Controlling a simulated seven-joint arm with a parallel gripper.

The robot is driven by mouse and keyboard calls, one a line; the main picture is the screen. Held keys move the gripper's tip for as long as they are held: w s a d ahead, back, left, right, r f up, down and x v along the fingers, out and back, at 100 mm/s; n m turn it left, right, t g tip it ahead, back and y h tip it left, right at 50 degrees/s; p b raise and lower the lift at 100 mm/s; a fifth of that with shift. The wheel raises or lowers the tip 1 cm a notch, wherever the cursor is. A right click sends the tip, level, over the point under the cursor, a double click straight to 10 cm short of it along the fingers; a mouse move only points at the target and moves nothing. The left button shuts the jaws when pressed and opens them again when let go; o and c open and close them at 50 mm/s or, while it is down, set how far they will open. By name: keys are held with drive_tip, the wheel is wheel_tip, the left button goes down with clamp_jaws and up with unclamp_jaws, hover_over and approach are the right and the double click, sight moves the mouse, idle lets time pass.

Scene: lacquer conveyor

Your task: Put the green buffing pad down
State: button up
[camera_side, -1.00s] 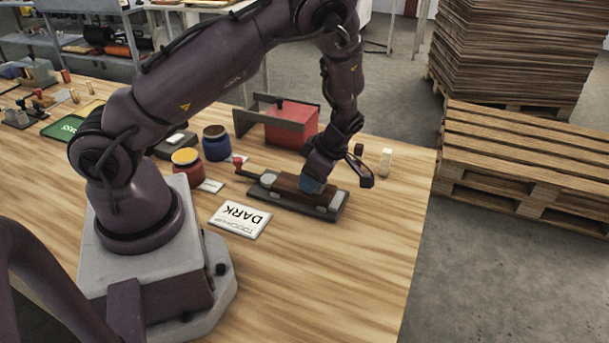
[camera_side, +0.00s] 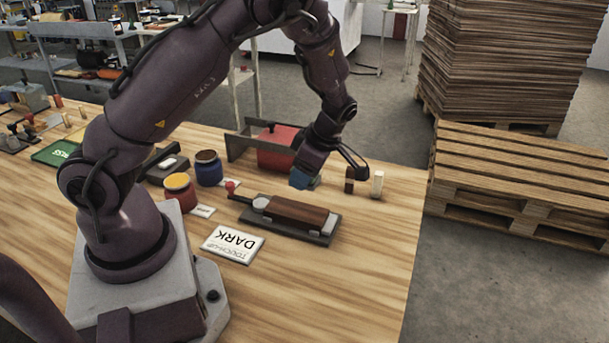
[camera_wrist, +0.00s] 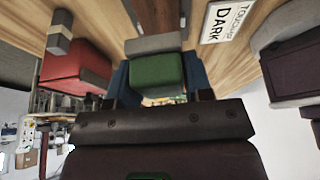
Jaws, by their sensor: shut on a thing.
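My gripper (camera_side: 304,181) is shut on the green buffing pad (camera_wrist: 157,76), seen between its blue fingers in the wrist view. In the side view my fingers almost wholly hide the pad. My gripper is raised above the bench, behind the dark wood block (camera_side: 299,213) and in front of the red box (camera_side: 279,152). The red box also shows in the wrist view (camera_wrist: 76,70).
A yellow-topped jar (camera_side: 180,191) and a blue jar (camera_side: 208,169) stand left of the fixture. A "DARK" card (camera_side: 233,245) lies in front. A dark peg (camera_side: 349,181) and a pale peg (camera_side: 377,185) stand at right. The bench front is clear.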

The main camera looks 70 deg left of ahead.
idle(0.3)
drive_tip(key=shift+w+d, duration=0.1)
drive_tip(key=shift+d, duration=0.15)
drive_tip(key=d+r+m+t, duration=0.1)
drive_tip(key=d+r+m, duration=0.15)
drive_tip(key=d, duration=0.25)
drive_tip(key=m+t, duration=0.6)
drive_tip(key=m, duration=1)
hover_over(373, 225)
drive_tip(key=s+d, duration=0.1)
drive_tip(key=s, duration=0.1)
wheel_tip(373, 225, down, 10)
drive_tip(key=shift+w+r, duration=0.1)
drive_tip(key=shift+w+f, duration=0.2)
drive_tip(key=shift+f, duration=0.05)
drive_tip(key=shift+w+f, duration=0.15)
drive_tip(key=shift+f, duration=0.75)
drive_tip(key=shift+w+f, duration=0.1)
drive_tip(key=shift+f, duration=0.8)
